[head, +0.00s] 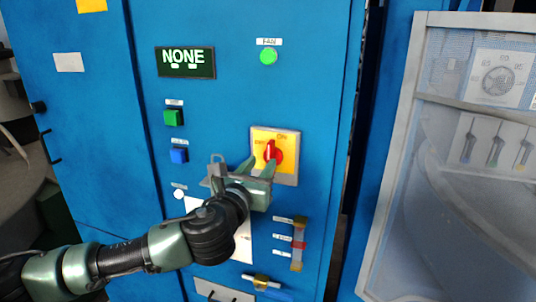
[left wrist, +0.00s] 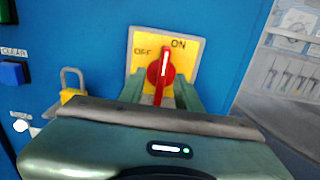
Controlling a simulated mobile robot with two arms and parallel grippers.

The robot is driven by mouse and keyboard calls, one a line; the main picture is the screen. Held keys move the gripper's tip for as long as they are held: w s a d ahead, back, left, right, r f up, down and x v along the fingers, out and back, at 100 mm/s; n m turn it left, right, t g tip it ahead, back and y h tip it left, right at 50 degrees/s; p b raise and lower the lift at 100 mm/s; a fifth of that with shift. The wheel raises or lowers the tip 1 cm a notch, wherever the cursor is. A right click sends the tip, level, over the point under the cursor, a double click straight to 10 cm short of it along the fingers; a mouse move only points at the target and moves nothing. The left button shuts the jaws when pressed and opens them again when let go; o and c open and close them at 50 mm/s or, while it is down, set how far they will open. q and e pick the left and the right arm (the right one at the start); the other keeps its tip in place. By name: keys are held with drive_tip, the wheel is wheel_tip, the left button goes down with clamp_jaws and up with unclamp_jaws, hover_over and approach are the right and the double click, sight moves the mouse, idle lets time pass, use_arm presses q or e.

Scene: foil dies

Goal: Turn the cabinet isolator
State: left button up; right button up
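The cabinet isolator is a red rotary knob (head: 273,151) on a yellow plate (head: 290,172) on the blue cabinet front. In the left wrist view the knob (left wrist: 160,70) has a white line pointing roughly upward, between the OFF label at left and the ON label at upper right. My left gripper (head: 262,166) is open just below and in front of the knob. Its green fingers stand on either side of the knob's lower part, with visible gaps. The gripper body hides the lower edge of the plate. My right gripper is not in view.
A padlock (left wrist: 72,92) hangs left of the plate. Green (head: 173,117) and blue (head: 179,149) buttons, a NONE display (head: 186,62) and a green FAN lamp (head: 268,56) are on the cabinet. A grey-framed panel (head: 398,160) stands at right.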

sight(269, 155)
use_arm(q)
drive_tip(key=p+x, duration=0.1)
drive_tip(key=x, duration=0.1)
drive_tip(key=p+x, duration=0.1)
drive_tip(key=x, duration=0.1)
drive_tip(key=shift+w+d+r, duration=0.25)
drive_tip(key=shift+d, duration=0.2)
drive_tip(key=shift+w+f, duration=0.25)
drive_tip(key=shift+w, duration=0.5)
drive_tip(key=shift+s+d, duration=0.1)
clamp_jaws()
